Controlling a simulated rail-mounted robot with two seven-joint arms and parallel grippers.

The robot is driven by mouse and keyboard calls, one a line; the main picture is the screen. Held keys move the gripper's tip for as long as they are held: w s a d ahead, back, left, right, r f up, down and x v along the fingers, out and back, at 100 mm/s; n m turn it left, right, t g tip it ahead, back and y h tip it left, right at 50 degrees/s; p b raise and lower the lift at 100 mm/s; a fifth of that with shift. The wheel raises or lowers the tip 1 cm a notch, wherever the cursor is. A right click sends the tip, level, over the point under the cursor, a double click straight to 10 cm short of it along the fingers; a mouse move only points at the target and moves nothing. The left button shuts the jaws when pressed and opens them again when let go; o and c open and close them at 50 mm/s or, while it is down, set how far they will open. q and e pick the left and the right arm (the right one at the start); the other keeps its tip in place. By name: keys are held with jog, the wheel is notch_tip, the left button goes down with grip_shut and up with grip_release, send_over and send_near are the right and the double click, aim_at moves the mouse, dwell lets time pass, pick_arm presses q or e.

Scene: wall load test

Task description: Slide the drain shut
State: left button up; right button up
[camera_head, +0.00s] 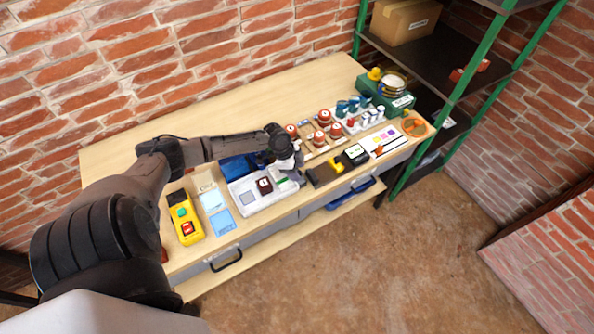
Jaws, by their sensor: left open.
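My left arm reaches across from the left, and my left gripper (292,172) is over the workbench at the right part of a white tray (248,205). Its fingers are small here, and I cannot tell whether they touch anything. The tray holds a dark red and black block (265,186) and a grey square pad. Nothing here is clearly recognisable as the drain or its slide. A dark block with a yellow part (337,166) lies just right of the gripper. My right gripper is not in view.
The wooden bench (130,150) has a front drawer with a dark handle (226,261). A yellow box with buttons (185,217) stands left of the tray. Several red-topped and blue parts crowd the back right. A green-framed shelf (446,112) stands beyond the right end.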

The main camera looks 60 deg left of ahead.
pick_arm(q)
jog(key=shift+w+f, duration=0.1)
jog(key=shift+f, duration=0.25)
jog(key=shift+c, duration=0.4)
grip_shut()
jog(key=shift+a+f+b, duration=0.1)
jog(key=shift+a+b, duration=0.8)
jog(key=shift+a, duration=1.25)
